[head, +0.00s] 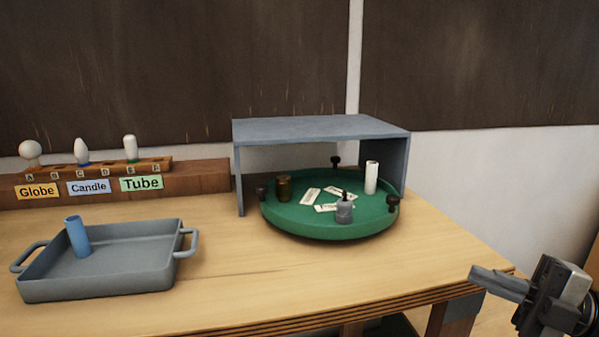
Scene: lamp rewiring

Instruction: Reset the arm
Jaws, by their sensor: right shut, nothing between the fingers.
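My right gripper (500,284) is at the lower right of the head view, just off the right front corner of the wooden table (240,265). Its fingers are shut with nothing between them and point left. It is apart from all the objects on the table. My left gripper is not in view.
A grey tray (110,283) holding a blue cylinder (77,237) stands at left. A green turntable (310,230) with small items sits under a grey shelf (320,129). A bulb rack (100,170) stands at back left. The table's front middle is clear.

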